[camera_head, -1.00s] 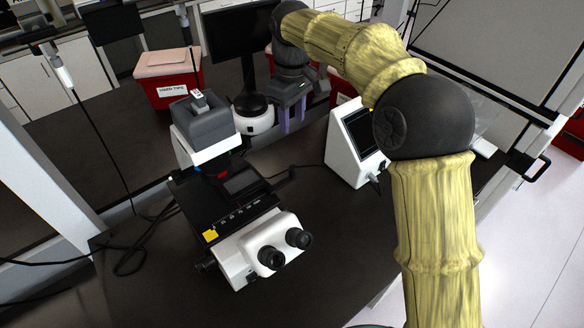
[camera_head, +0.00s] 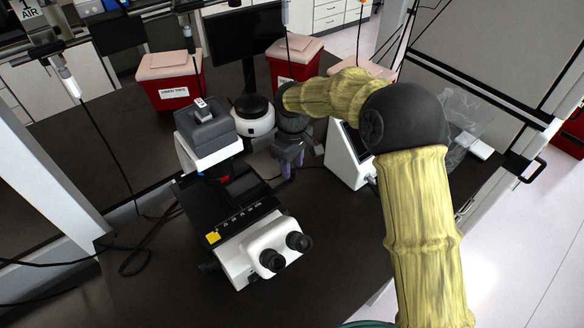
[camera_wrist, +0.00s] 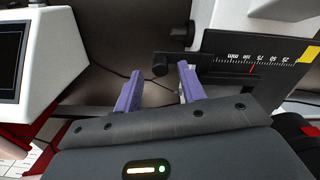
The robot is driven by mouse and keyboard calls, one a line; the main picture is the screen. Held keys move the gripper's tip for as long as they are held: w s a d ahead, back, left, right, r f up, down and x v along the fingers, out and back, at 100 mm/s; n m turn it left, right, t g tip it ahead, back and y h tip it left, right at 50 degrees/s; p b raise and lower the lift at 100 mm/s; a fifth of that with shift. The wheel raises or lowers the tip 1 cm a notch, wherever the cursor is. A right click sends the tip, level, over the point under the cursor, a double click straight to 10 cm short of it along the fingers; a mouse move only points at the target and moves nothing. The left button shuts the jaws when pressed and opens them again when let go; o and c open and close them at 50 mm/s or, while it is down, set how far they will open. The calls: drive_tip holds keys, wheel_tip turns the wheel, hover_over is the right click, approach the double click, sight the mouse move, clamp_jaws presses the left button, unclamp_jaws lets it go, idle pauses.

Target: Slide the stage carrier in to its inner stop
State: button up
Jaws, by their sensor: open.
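The microscope (camera_head: 262,245) stands on the dark bench in the head view, with its black stage (camera_head: 245,213) above the eyepieces. In the wrist view the black stage plate (camera_wrist: 220,45) is at upper right, with a white mm scale and a small red mark on it. A dark bar, seemingly the stage carrier (camera_wrist: 177,59), sticks out left of the plate and ends in a round knob. My gripper (camera_wrist: 160,84) has its two purple fingers apart, and the knob appears between them in the picture. I cannot tell if they touch it. In the head view my gripper (camera_head: 291,166) is right of the stage.
A white device with a screen (camera_head: 347,155) stands right of my gripper. A round white instrument with a black top (camera_head: 253,118) is behind it. Red bins (camera_head: 170,90) and a monitor (camera_head: 243,45) are at the back. The bench front is clear.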

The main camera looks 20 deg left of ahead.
sight(292, 171)
drive_tip(key=shift+f+p, duration=0.35)
drive_tip(key=shift+f, duration=1.35)
clamp_jaws()
drive_tip(key=shift+s+a, duration=0.1)
